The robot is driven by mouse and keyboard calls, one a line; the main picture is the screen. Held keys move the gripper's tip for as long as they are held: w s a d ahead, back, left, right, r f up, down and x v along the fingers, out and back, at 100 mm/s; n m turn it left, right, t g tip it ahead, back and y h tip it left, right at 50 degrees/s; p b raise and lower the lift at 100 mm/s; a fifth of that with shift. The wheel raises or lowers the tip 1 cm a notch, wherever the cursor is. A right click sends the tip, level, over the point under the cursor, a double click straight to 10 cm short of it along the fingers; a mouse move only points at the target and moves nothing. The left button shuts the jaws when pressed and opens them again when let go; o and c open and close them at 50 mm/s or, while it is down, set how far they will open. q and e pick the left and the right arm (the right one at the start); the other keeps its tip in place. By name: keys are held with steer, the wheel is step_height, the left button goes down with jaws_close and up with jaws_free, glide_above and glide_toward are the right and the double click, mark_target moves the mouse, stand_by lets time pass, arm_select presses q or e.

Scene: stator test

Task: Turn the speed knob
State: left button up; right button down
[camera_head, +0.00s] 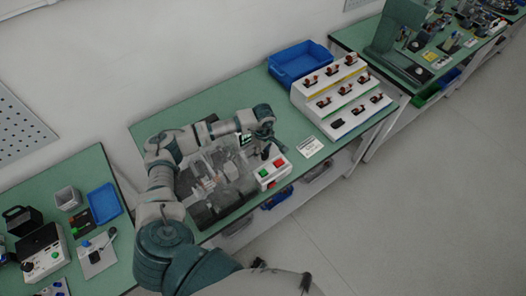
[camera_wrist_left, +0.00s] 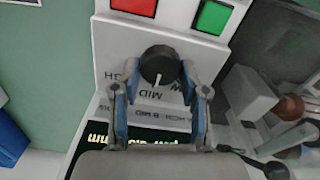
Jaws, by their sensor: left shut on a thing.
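The speed knob (camera_wrist_left: 158,64) is round and black with a white pointer line. In the left wrist view the pointer faces the upside-down MID label (camera_wrist_left: 155,96), with parts of other labels at either side. My left gripper (camera_wrist_left: 160,90) is shut on the knob, its fingers reaching up on either side; the exact contact is hard to see. In the head view my left gripper (camera_head: 265,147) is over the back of the white control box (camera_head: 272,176), and the knob is hidden there. My right gripper is not in view.
A red button (camera_wrist_left: 135,6) and a green button (camera_wrist_left: 213,17) sit just beyond the knob. A dark display (camera_wrist_left: 120,150) lies below it. A grey machine (camera_head: 215,180) stands left of the box. A blue bin (camera_head: 298,62) and a stepped white rack (camera_head: 345,95) stand farther back.

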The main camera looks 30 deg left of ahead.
arm_select(q)
steer(key=shift+d+r, duration=0.1)
steer(key=shift+d, duration=0.25)
steer(key=shift+n, duration=0.4)
steer(key=shift+n+b, duration=0.35)
steer(key=shift+n, duration=0.25)
steer(key=n, duration=0.3)
steer(key=shift+b, duration=0.4)
steer(key=n, duration=0.3)
steer(key=shift+r+n, duration=0.15)
steer(key=shift+n, duration=0.75)
steer(key=shift+w+r, duration=0.1)
